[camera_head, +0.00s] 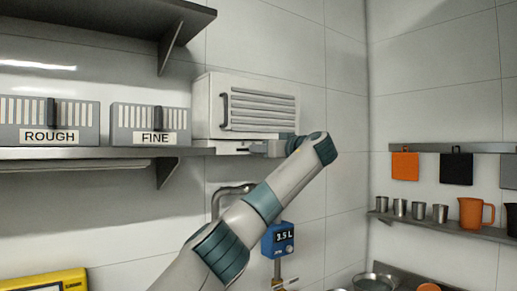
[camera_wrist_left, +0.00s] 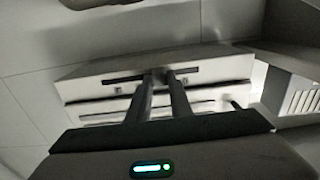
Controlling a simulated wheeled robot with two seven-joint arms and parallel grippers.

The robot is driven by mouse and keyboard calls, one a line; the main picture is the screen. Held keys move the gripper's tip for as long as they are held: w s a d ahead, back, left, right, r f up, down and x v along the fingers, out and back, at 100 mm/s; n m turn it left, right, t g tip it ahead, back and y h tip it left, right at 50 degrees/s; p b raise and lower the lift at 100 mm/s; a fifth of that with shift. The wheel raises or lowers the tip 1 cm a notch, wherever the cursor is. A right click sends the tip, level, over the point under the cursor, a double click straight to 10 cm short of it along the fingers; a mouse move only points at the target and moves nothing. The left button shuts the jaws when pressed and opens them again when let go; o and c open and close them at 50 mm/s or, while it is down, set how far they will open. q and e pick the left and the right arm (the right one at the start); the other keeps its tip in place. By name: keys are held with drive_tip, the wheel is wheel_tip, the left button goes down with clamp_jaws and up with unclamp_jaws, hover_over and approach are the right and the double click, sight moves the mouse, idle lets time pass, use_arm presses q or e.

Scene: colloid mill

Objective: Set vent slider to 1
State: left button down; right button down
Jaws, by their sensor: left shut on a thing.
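A white vent box (camera_head: 207,105) with grey louvre slats and a dark side handle stands at the end of the shelf. A dark slot (camera_wrist_left: 122,79) runs along its lower strip and shows in the left wrist view. My left gripper (camera_head: 251,149) reaches the lower strip below the slats. In the left wrist view my left gripper (camera_wrist_left: 163,76) has its two fingertips close together at about the slot's middle, shut on the vent slider's small knob. The knob is mostly hidden between the fingertips. Any scale marks are too small to read. My right gripper is out of view.
Two grey boxes labelled ROUGH (camera_head: 20,137) and FINE (camera_head: 122,139) stand on the shelf (camera_head: 100,153) left of the vent. A blue meter (camera_head: 279,240) reading 3.5 L is below my arm. Metal cups and an orange jug (camera_head: 471,213) stand at the right.

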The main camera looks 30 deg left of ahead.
use_arm(q)
drive_tip(key=shift+s, duration=0.1)
drive_tip(key=c, duration=1.6)
unclamp_jaws()
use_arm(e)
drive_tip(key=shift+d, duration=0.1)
